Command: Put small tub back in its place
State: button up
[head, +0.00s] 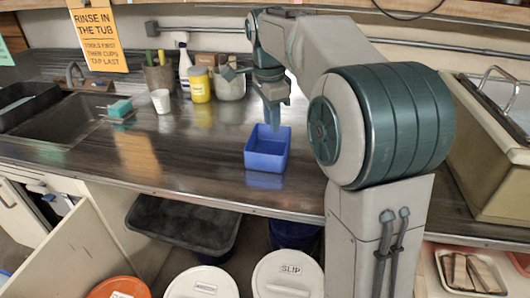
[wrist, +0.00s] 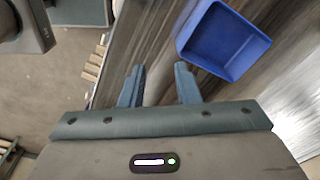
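A small blue open-topped tub (head: 267,150) stands upright on the dark counter, near its front edge. In the wrist view the tub (wrist: 222,42) is empty and lies beyond and to the right of my fingertips. My gripper (wrist: 160,75) has its two fingers spread apart with nothing between them. In the head view my gripper (head: 273,112) hangs above the back of the tub, pointing down. I cannot tell from the frames whether it touches the tub's rim, but the wrist view shows a gap between fingers and tub.
The counter (head: 200,158) is clear left of the tub. Behind are a white cup (head: 161,101), a yellow jar (head: 200,86), a spray bottle (head: 185,72) and crocks of tools. A sink (head: 62,115) is at left. Lidded buckets (head: 288,275) and a black tray (head: 182,224) sit below.

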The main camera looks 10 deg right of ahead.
jog(key=w+a+f+m+g+b, duration=0.1)
jog(key=w+a+f+m+b, duration=0.15)
jog(key=w+f+m, duration=0.45)
jog(key=b, duration=0.2)
send_near(264, 171)
jog(key=shift+h, duration=0.3)
jog(key=shift+s+d+f, duration=0.1)
jog(key=shift+d+f, duration=0.05)
jog(key=shift+f, duration=1.25)
jog(key=shift+s+d+f, duration=0.1)
jog(key=shift+d+f, duration=0.05)
jog(key=shift+f, duration=1.25)
grip_shut()
